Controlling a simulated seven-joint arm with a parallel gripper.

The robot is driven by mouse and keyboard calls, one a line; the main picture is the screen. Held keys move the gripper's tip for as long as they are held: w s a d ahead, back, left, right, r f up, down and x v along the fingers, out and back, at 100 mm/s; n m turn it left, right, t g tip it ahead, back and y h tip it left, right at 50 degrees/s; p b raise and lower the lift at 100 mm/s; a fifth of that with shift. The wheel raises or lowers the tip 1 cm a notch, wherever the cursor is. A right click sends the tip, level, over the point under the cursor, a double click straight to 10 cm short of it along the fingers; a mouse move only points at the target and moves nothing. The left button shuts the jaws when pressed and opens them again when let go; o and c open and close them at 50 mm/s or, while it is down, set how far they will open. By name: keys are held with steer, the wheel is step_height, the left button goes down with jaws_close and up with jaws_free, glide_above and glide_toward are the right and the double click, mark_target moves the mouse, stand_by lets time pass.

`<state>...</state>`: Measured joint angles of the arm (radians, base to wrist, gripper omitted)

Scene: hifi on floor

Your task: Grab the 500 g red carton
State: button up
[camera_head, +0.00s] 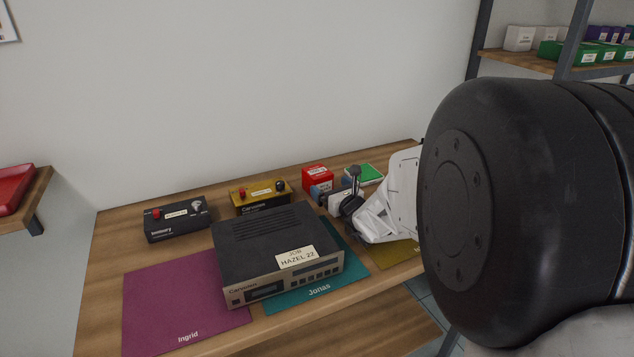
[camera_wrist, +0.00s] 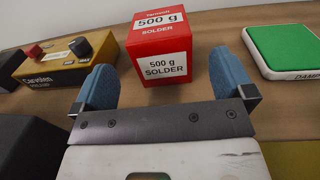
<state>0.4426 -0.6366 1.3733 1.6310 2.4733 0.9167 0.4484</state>
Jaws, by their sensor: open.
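The red carton (camera_wrist: 161,46) stands on the table, with white labels reading "500 g" and "500 g SOLDER" in the wrist view. In the head view the red carton (camera_head: 317,176) is at the back of the table, partly hidden by my gripper. My gripper (camera_wrist: 164,84) is open, its two blue fingers spread left and right. The carton is just beyond the fingertips, roughly centred between them, and the gripper is not closed on it. My gripper (camera_head: 330,190) also shows in the head view, close to the carton's front.
A yellow box with knobs (camera_wrist: 70,60) stands left of the carton, a green-topped white block (camera_wrist: 285,48) to its right. A hifi unit (camera_head: 275,255) labelled "HAZEL 22" spans the purple mat (camera_head: 175,305) and teal mat (camera_head: 350,262). A black box (camera_head: 177,222) sits at left.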

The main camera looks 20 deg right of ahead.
mark_target(319, 177)
steer(key=shift+w+f, duration=0.2)
steer(key=shift+w, duration=0.6)
steer(key=shift+w+a, duration=0.1)
steer(key=shift+w+a, duration=0.15)
steer(key=shift+w, duration=2.7)
steer(key=c, duration=1.1)
